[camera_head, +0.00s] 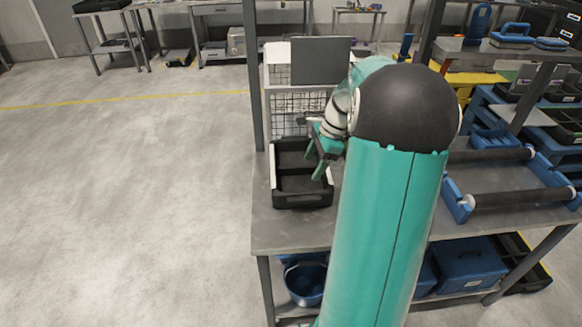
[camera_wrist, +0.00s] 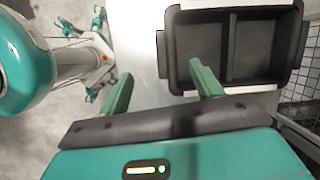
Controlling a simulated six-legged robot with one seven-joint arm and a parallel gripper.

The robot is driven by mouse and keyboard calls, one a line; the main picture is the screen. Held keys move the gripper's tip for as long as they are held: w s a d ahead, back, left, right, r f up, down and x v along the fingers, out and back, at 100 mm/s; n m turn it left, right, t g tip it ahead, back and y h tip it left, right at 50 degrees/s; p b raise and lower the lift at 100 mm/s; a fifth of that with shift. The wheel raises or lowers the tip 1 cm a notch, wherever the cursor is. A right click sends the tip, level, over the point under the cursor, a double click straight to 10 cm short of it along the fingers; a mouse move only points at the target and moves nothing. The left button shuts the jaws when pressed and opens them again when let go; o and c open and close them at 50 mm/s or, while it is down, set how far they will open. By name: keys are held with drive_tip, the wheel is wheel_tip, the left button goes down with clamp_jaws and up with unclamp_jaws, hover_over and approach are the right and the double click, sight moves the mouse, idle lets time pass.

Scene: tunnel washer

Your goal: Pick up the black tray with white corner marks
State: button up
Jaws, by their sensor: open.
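A black two-compartment tray (camera_head: 303,201) sits on the grey table, with white marks along its left and right sides. It appears empty. In the wrist view the tray (camera_wrist: 258,48) is at the upper right. My gripper (camera_head: 315,160) is open and empty, with green fingers, over the tray's right part in the head view. In the wrist view my gripper (camera_wrist: 160,70) has its right finger overlapping the tray's near-left corner, and its left finger is clear of the tray. I cannot tell whether the finger touches it.
The table (camera_head: 285,232) has free room in front of the tray. A wire-mesh rack (camera_head: 300,105) and a dark flat panel (camera_head: 320,60) stand behind it. Blue holders with dark rollers (camera_head: 515,195) lie to the right. A blue bucket (camera_head: 305,280) is on the shelf below.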

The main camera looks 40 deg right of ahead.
drive_tip(key=d+f+m, duration=0.1)
drive_tip(key=d+f, duration=0.1)
drive_tip(key=d, duration=0.1)
hover_over(304, 194)
drive_tip(key=s+d, duration=0.1)
drive_tip(key=s, duration=0.1)
drive_tip(key=shift+m+y, duration=0.3)
wheel_tip(304, 194, down, 7)
drive_tip(key=shift+w+d+f, duration=0.1)
drive_tip(key=shift+w, duration=0.05)
drive_tip(key=x, duration=0.5)
drive_tip(key=shift+w+d+f, duration=0.1)
drive_tip(key=shift+w+f, duration=0.2)
drive_tip(key=shift+f, duration=0.05)
drive_tip(key=c, duration=1.3)
drive_tip(key=shift+o, duration=0.2)
drive_tip(key=shift+r, duration=0.1)
